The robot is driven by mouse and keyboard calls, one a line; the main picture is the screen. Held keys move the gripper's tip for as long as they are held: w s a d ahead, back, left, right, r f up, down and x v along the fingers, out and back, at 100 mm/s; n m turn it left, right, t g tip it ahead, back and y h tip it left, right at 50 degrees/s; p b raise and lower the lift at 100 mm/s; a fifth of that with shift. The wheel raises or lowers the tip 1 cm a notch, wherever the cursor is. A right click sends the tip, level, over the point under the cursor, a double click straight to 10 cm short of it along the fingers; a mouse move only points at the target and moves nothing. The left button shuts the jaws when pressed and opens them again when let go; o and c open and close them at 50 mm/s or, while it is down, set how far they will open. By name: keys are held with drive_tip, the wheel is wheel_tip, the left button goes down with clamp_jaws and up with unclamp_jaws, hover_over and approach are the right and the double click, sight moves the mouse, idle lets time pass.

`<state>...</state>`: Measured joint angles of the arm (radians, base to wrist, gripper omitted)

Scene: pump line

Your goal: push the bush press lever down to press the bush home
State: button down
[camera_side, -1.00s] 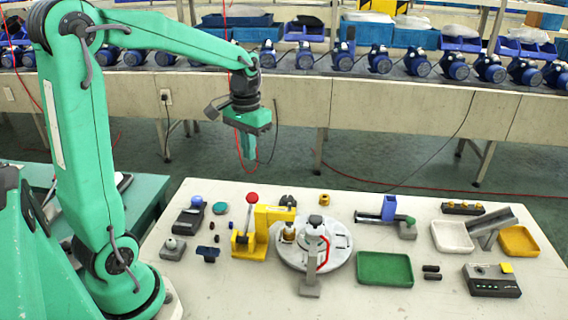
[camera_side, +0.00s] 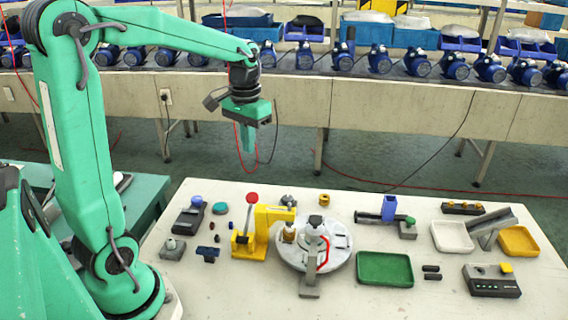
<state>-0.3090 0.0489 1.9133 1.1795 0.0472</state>
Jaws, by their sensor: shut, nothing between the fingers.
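The yellow bush press (camera_side: 262,232) stands on the white table, left of the round grey plate. Its lever (camera_side: 247,215) is at its left side, standing upright with a red ball (camera_side: 252,197) on top. A small brass-coloured part (camera_side: 289,235) sits under the press's arm, over the plate's left edge; I cannot tell how deep it sits. My gripper (camera_side: 247,151) is shut and empty, pointing down. In the picture it is above the red ball, clearly apart from the lever.
The round grey plate (camera_side: 340,243) carries a white fixture with a red line. A green tray (camera_side: 385,268), white tray (camera_side: 452,237) and yellow tray (camera_side: 519,241) lie to the right. Small dark parts lie left of the press. A conveyor with blue pumps (camera_side: 379,60) runs behind.

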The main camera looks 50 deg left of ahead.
drive_tip(key=shift+r, duration=0.15)
drive_tip(key=shift+r, duration=0.45)
drive_tip(key=shift+r, duration=2.5)
drive_tip(key=shift+d, duration=0.1)
